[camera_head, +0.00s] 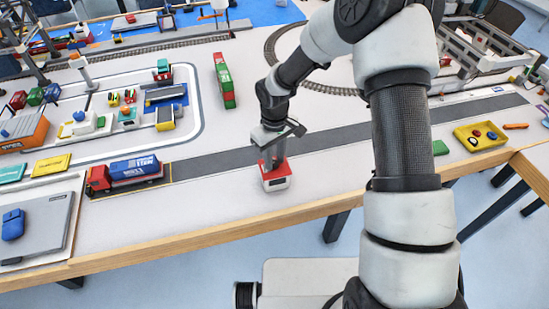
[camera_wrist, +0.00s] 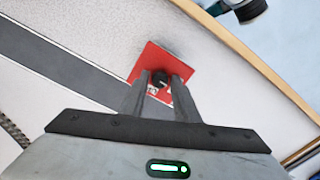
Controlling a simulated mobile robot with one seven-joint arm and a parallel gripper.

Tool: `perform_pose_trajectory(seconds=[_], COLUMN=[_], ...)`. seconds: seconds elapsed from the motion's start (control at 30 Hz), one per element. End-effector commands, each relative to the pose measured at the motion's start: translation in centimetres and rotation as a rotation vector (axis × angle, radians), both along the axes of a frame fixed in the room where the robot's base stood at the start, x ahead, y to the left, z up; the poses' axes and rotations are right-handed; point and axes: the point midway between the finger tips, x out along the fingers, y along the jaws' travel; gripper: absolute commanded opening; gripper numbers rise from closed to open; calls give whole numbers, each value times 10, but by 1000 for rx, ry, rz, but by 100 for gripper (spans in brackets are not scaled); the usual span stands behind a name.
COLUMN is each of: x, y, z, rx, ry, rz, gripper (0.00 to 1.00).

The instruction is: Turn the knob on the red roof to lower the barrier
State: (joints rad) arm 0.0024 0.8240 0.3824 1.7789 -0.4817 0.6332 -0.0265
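The red roof (camera_head: 279,177) tops a small white booth (camera_head: 277,186) near the table's front edge. In the wrist view the red roof (camera_wrist: 150,58) fills the space beyond my fingertips. A small dark knob (camera_wrist: 160,79) stands on it, between the two fingers. My gripper (camera_head: 272,163) points down over the roof, and it also shows in the wrist view (camera_wrist: 161,76). Its fingers are a little apart, one on each side of the knob. I cannot tell whether they touch it. I cannot make out a barrier in either view.
A grey road strip (camera_head: 225,157) runs behind the booth. A red truck with a blue container (camera_head: 133,167) stands to the left. A green and red container (camera_head: 223,80) lies farther back. A yellow tray (camera_head: 480,136) is at the right. The table's wooden edge (camera_head: 215,235) is close in front.

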Motion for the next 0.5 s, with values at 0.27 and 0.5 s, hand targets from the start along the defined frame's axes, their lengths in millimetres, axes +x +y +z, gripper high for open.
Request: perform_pose_trajectory(seconds=[0.27,0.5], x=[0,1], y=[0,0], z=[0,15], rx=[1,1], ry=[-1,-4], rz=[-1,-2], gripper=[39,39])
